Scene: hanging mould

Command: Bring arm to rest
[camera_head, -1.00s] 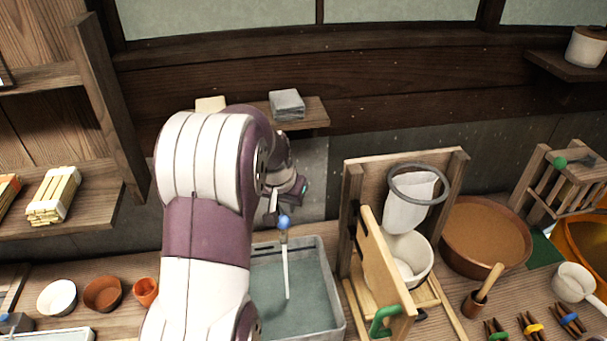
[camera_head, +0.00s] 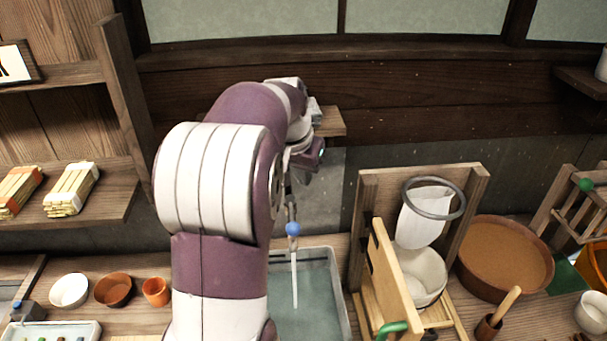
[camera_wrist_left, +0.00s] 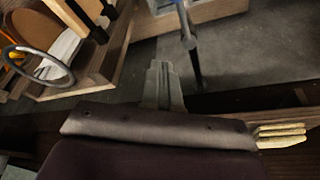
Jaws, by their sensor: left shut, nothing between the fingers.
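My left arm rises from the bottom of the head view and bends over toward the back wall. My left gripper (camera_head: 304,164) is at its far end, small and partly hidden by the wrist. In the left wrist view its grey fingers (camera_wrist_left: 162,72) are together with nothing between them. A rod with a blue ball (camera_head: 292,229) and a pale lower part stands just below the gripper, over the grey basin (camera_head: 340,300). The rod also shows in the left wrist view (camera_wrist_left: 189,40), beside the fingertips and apart from them. My right gripper is not in view.
A small wall shelf (camera_head: 331,122) is close behind the gripper. A wooden stand (camera_head: 367,210) with a ring and white bag (camera_head: 424,217) is right of the basin. A brown bowl (camera_head: 503,258) stands beyond it. A side shelf (camera_head: 110,200) with bundled sticks is at left.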

